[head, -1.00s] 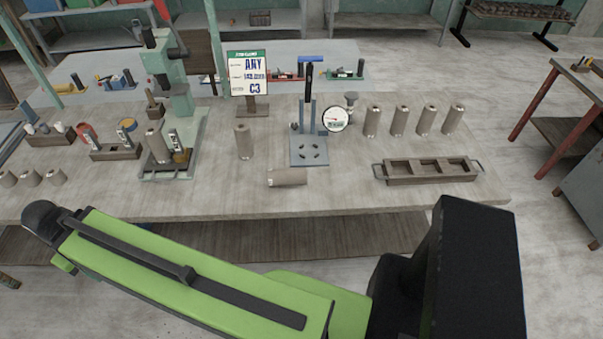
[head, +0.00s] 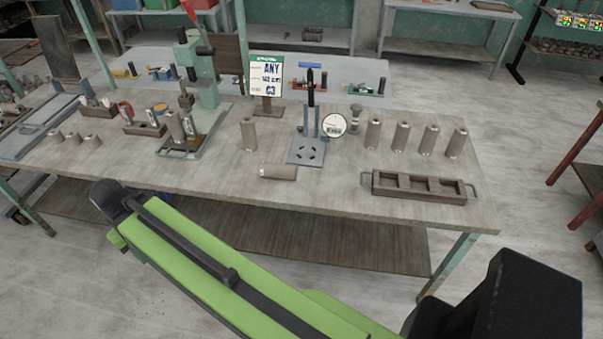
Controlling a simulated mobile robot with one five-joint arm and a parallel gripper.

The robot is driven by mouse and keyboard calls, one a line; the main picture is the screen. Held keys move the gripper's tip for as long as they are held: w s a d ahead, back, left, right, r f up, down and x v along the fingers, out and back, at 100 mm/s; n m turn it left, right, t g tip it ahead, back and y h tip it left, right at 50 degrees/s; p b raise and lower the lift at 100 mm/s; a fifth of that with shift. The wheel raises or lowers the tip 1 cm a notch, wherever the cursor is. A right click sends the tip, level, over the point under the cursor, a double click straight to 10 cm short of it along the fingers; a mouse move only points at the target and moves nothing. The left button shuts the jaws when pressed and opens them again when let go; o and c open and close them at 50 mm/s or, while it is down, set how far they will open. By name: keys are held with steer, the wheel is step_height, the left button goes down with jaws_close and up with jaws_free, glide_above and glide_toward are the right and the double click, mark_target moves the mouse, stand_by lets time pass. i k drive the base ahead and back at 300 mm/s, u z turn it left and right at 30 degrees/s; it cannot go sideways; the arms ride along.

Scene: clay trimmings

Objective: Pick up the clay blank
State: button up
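Several grey-brown clay cylinders that look like clay blanks are on the workbench. One clay blank (head: 280,172) lies on its side near the front edge, and another (head: 249,134) stands upright behind it to the left. A row of several upright blanks (head: 402,137) stands at the right. One cylinder (head: 175,126) stands at the green press at the left. My green arm crosses the lower part of the view in front of the bench.
The workbench (head: 225,181) has free surface near its front edge. A divided wooden tray (head: 419,197) sits at the right, below the row. A dial gauge (head: 334,125) on a stand, a sign (head: 266,76) and the press (head: 196,72) stand behind.

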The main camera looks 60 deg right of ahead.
mark_target(269, 170)
steer(key=u, duration=0.15)
steer(key=i, duration=0.9)
steer(key=z, duration=0.05)
